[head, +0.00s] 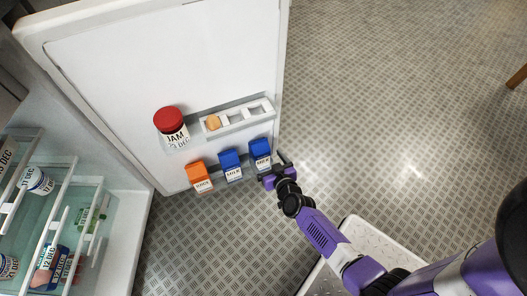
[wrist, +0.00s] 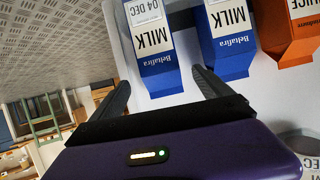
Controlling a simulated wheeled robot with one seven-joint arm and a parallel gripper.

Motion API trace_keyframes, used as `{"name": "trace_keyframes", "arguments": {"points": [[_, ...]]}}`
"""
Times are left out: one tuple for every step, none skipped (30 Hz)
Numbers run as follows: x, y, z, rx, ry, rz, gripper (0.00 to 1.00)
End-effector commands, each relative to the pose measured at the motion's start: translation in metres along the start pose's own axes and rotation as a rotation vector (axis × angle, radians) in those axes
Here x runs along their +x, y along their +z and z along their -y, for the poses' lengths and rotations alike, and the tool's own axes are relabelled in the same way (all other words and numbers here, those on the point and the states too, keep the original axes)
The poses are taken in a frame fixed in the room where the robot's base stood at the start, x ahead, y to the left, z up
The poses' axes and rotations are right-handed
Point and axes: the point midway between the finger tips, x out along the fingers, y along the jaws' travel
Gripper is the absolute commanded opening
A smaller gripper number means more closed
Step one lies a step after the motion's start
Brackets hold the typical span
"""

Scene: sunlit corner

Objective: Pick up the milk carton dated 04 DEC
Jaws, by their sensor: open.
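The milk carton dated 04 DEC (wrist: 156,62) is blue with a white label, its date readable in the wrist view. In the head view, the rightmost blue carton (head: 260,153) on the lower door shelf appears to be it. A second blue milk carton (wrist: 229,50) stands beside it, also in the head view (head: 231,165); its date is cut off. My gripper (wrist: 160,79) is open and empty, its fingers to either side of the 04 DEC carton in the wrist view. In the head view my gripper (head: 273,172) is close beside that carton; contact cannot be told.
An orange juice carton (head: 199,177) stands left of the milk cartons. A red-lidded jam jar (head: 171,128) and an egg holder (head: 240,118) with one egg sit on the shelf above. The open fridge door (head: 165,60) backs them. The floor (head: 400,100) to the right is clear.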

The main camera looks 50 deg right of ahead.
Motion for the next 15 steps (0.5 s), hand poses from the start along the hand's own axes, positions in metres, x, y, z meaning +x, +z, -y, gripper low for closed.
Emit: {"name": "trace_keyframes", "arguments": {"points": [[0.002,-0.004,0.001,-0.018,-0.001,-0.006,0.89],[0.003,-0.004,0.001,-0.026,-0.001,-0.007,0.89],[0.006,-0.004,0.001,-0.032,-0.001,-0.007,0.89],[0.009,-0.004,0.001,-0.035,-0.001,-0.008,0.89],[0.012,-0.004,0.001,-0.036,-0.001,-0.008,0.89],[0.016,-0.003,0.001,-0.035,-0.001,-0.009,0.89],[0.019,-0.003,0.001,-0.034,-0.001,-0.009,0.89],[0.023,-0.004,0.001,-0.034,-0.001,-0.009,0.89],[0.026,-0.004,0.001,-0.034,-0.001,-0.009,0.89],[0.029,-0.004,0.001,-0.035,-0.001,-0.008,0.89],[0.032,-0.004,0.000,-0.035,-0.001,-0.008,0.89],[0.036,-0.004,0.000,-0.034,0.000,-0.009,0.89],[0.040,-0.004,0.000,-0.033,0.000,-0.009,0.89],[0.044,-0.004,0.000,-0.034,0.000,-0.009,0.89],[0.051,-0.004,0.000,-0.033,-0.001,-0.009,0.89]]}}
